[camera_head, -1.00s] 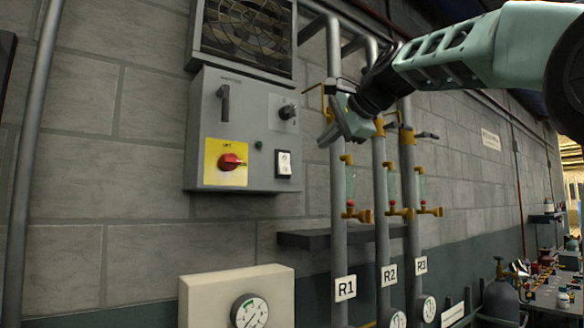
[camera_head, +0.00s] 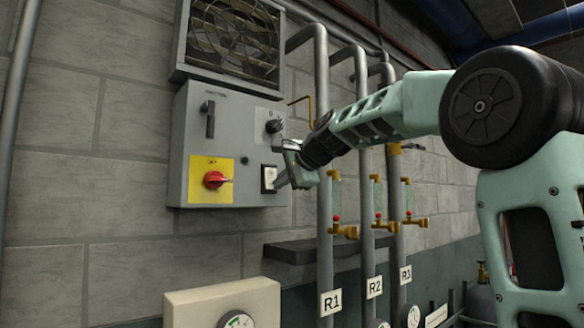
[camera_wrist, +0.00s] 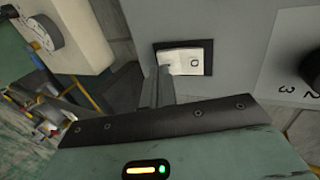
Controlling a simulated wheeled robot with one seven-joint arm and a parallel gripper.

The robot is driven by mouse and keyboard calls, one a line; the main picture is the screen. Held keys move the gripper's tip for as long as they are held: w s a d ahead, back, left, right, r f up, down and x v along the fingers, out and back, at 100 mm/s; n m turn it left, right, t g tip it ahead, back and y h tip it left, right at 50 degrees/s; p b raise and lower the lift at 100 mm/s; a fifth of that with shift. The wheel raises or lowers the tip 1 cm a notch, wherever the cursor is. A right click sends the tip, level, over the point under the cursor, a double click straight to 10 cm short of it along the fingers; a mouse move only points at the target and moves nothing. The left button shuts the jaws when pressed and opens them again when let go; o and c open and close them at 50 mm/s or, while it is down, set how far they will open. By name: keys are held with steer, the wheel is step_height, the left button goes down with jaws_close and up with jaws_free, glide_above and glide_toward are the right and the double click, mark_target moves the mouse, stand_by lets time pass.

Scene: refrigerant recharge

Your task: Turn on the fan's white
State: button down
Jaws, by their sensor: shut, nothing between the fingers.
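The fan (camera_head: 236,38) sits behind a grille above a grey control box (camera_head: 232,112) on the block wall. The white rocker switch (camera_head: 269,178), in a black frame, is at the box's lower right; it also shows in the wrist view (camera_wrist: 182,62). My gripper (camera_head: 280,184) is shut and empty, its fingertips at the switch's right side. In the wrist view the shut fingers (camera_wrist: 163,74) reach the left end of the white rocker. I cannot tell whether they touch it.
The box also carries a red knob (camera_head: 215,180) on a yellow plate, a black handle (camera_head: 208,118) and a black rotary knob (camera_head: 274,126). Pipes marked R1 (camera_head: 331,302), R2 and R3 with brass valves stand close to the right. A dark shelf (camera_head: 300,250) is below.

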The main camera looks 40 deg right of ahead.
steer(key=shift+w, duration=0.5)
steer(key=shift+f, duration=0.1)
steer(key=b, duration=0.1)
steer(key=f+b, duration=0.1)
steer(key=b, duration=0.1)
steer(key=shift+w+t, duration=0.25)
steer(key=shift+t, duration=0.15)
steer(key=shift+r+p, duration=0.45)
steer(key=shift+r, duration=0.1)
steer(key=shift+s+r+p, duration=0.1)
steer(key=shift+r+p, duration=0.65)
steer(key=shift+r, duration=0.15)
steer(key=shift+f, duration=0.2)
